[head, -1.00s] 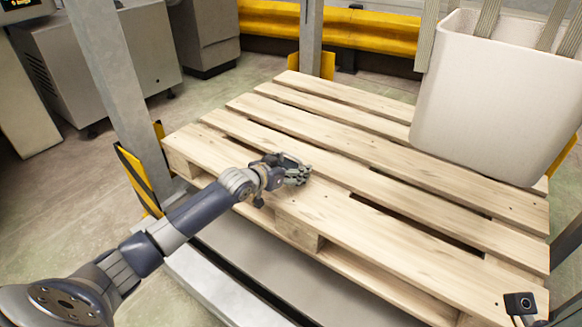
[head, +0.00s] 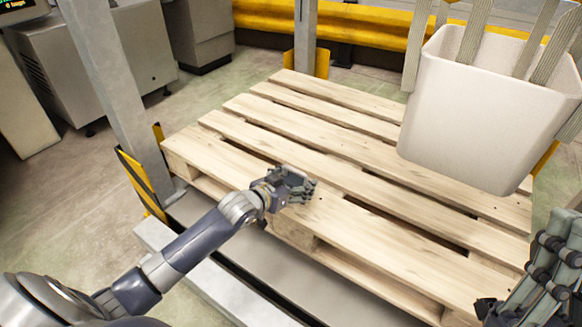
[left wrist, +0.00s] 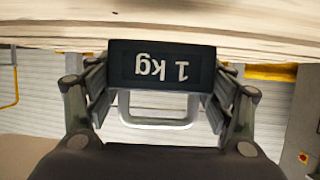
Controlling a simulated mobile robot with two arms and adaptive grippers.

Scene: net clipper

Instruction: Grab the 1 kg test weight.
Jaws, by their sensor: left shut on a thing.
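The 1 kg test weight (left wrist: 160,66) is a dark block with white "1 kg" lettering, upside down in the left wrist view. A light metal handle shows below it there. My left gripper (left wrist: 160,95) has its fingers on both sides of the block and is shut on it. In the head view my left gripper (head: 300,187) is over the near edge of the wooden pallet, and its fingers hide most of the weight. My right gripper (head: 535,270) is at the lower right of the head view; its fingertips are not clear.
The pallet (head: 330,135) is bare across its slats, with gaps between the boards. A white bin (head: 480,110) with grey straps is at the right. A grey post (head: 112,90) stands left of the pallet. A yellow barrier (head: 370,32) runs along the back.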

